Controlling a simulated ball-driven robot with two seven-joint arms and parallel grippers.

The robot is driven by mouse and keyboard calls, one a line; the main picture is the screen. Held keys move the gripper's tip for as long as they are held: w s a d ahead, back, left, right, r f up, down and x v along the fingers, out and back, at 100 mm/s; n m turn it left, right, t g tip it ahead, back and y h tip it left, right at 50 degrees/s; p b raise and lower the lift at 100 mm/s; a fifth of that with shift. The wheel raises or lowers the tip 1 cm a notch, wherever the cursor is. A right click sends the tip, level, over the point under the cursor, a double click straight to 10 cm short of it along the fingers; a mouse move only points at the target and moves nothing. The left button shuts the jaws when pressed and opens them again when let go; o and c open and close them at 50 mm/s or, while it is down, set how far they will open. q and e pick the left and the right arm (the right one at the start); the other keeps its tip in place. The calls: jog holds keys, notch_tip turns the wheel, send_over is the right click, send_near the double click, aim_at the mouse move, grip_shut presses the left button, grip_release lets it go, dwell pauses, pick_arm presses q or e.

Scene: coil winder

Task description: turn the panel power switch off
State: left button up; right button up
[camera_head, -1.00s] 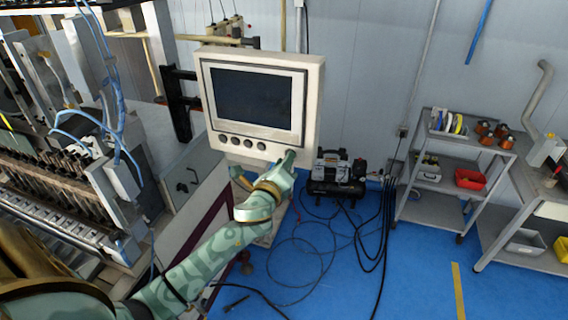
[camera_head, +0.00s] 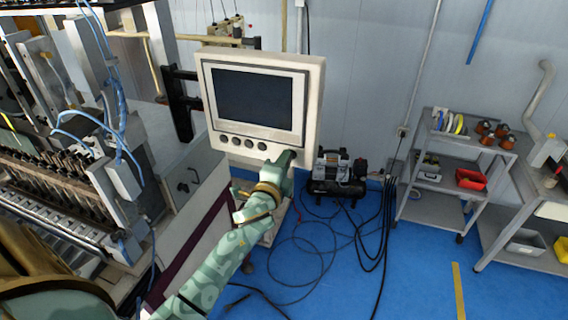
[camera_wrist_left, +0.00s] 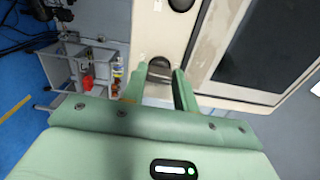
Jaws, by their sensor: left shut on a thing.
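The control panel (camera_head: 313,110) is a cream box with a dark screen and a row of dark round knobs below the screen. My left gripper (camera_head: 281,158) is at the panel's lower right corner, at the right end of this row. In the left wrist view the two green fingers of this gripper (camera_wrist_left: 160,75) stand on either side of a dark round knob, the panel power switch (camera_wrist_left: 160,63). The gripper is shut on it. The fingers hide part of the knob, and I cannot tell its setting. My right gripper is not in view.
The winding machine (camera_head: 60,190) stands close on the left. A black and silver compressor (camera_head: 337,175) sits on the blue floor behind the panel, with loose cables. A grey shelf cart (camera_head: 435,208) stands at the right.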

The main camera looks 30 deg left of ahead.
pick_arm(q)
jog(key=shift+n, duration=0.3)
jog(key=o, duration=1)
jog(key=shift+a, duration=0.1)
jog(key=shift+s, duration=0.1)
jog(key=b+v, duration=0.2)
jog(key=v, duration=1.4)
jog(key=shift+b, duration=0.3)
